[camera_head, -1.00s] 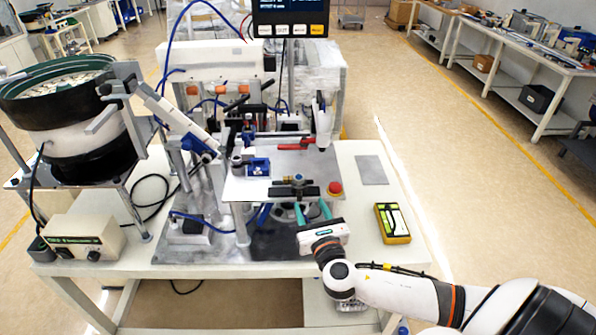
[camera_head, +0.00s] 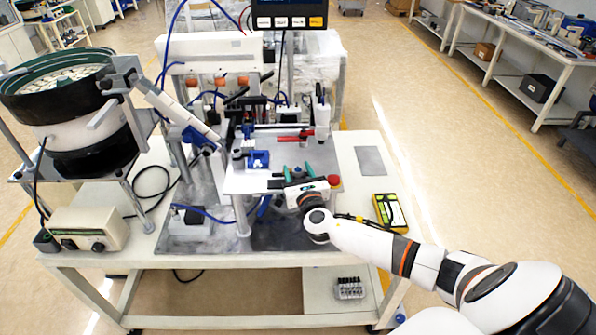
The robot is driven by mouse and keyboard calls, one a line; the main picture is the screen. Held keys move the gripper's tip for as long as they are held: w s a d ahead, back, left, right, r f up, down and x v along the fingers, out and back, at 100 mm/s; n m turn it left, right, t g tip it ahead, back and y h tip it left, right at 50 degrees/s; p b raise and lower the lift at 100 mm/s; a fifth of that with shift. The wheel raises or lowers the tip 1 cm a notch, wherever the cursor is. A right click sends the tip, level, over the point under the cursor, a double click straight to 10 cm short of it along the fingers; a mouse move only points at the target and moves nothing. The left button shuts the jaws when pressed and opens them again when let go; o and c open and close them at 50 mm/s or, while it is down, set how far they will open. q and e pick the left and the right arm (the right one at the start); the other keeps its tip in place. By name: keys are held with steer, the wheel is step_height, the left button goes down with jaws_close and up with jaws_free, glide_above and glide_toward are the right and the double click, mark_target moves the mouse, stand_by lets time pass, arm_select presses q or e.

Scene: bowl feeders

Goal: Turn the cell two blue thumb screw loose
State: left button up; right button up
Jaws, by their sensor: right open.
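My right gripper (camera_head: 298,170) reaches in from the lower right and stands over the front edge of the raised white plate (camera_head: 240,180). The gripper body covers most of that bar. A blue block (camera_head: 258,159) sits on the plate to the left of the fingers. My left gripper is not in view.
A red emergency button (camera_head: 334,181) is just right of the gripper. A red handle (camera_head: 295,136) lies behind it. A yellow device (camera_head: 390,212) stands on the table at right. A bowl feeder (camera_head: 65,110) and its controller (camera_head: 88,225) are at left.

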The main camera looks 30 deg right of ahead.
steer(key=c, duration=0.9)
steer(key=shift+d+f+n+y+b, duration=0.15)
steer(key=shift+n+y+b, duration=0.35)
steer(key=shift+y+b, duration=0.3)
steer(key=n+y+b, duration=0.2)
steer(key=y+b, duration=0.2)
steer(key=b, duration=0.2)
steer(key=n+y+b, duration=0.3)
steer(key=y+b, duration=0.1)
steer(key=b, duration=0.3)
steer(key=shift+f+n+y, duration=0.15)
steer(key=shift+n+y, duration=0.15)
steer(key=shift+r+n+y+b, duration=0.35)
steer(key=shift+y+b, duration=0.25)
steer(key=shift+b, duration=0.5)
steer(key=o, duration=0.9)
